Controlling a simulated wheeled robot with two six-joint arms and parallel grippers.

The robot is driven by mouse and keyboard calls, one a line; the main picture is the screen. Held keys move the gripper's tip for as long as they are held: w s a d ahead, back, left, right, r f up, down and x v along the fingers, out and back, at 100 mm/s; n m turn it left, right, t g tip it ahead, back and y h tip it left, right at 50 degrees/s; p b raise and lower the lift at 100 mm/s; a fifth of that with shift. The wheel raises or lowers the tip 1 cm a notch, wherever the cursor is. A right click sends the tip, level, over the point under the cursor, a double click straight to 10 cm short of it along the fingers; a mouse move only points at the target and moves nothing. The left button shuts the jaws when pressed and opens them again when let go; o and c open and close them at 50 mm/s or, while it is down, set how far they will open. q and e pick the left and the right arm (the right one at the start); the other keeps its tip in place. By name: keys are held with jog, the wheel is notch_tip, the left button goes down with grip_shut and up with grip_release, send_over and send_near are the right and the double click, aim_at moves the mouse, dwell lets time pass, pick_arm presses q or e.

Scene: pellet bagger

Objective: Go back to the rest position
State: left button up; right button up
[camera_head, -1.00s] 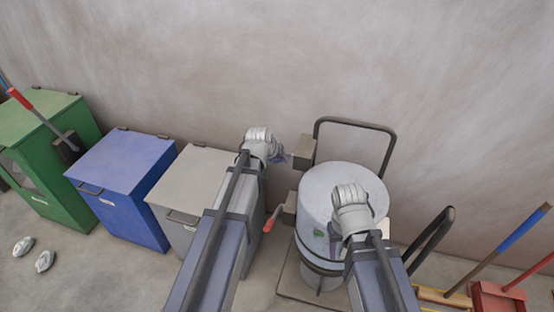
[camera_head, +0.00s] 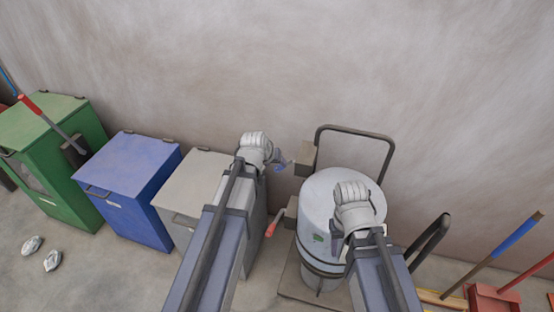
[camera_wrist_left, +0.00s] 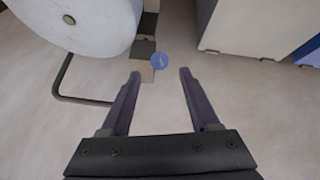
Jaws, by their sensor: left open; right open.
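My left gripper (camera_head: 286,163) is open and empty in front of the wall, left of the white drum (camera_head: 318,198). In the left wrist view (camera_wrist_left: 160,73) its two dark fingers are spread, with nothing held between them. A small blue disc (camera_wrist_left: 160,61) shows just beyond the fingertips; its distance is unclear. My right gripper (camera_head: 337,243) hangs in front of the drum, its fingers mostly hidden by its own wrist. Whether it touches the drum cannot be told.
Grey (camera_head: 188,178), blue (camera_head: 128,165) and green (camera_head: 45,125) lidded bins stand along the wall at left. A dark hoop handle (camera_head: 355,129) rises behind the drum. A red-gripped lever (camera_head: 274,228) sits beside it. Long-handled tools (camera_head: 500,252) and a red pan stand at right.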

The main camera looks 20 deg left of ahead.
pick_arm(q)
jog(key=shift+s+r, duration=0.2)
jog(key=shift+r, duration=0.1)
pick_arm(e)
jog(key=shift+r, duration=0.3)
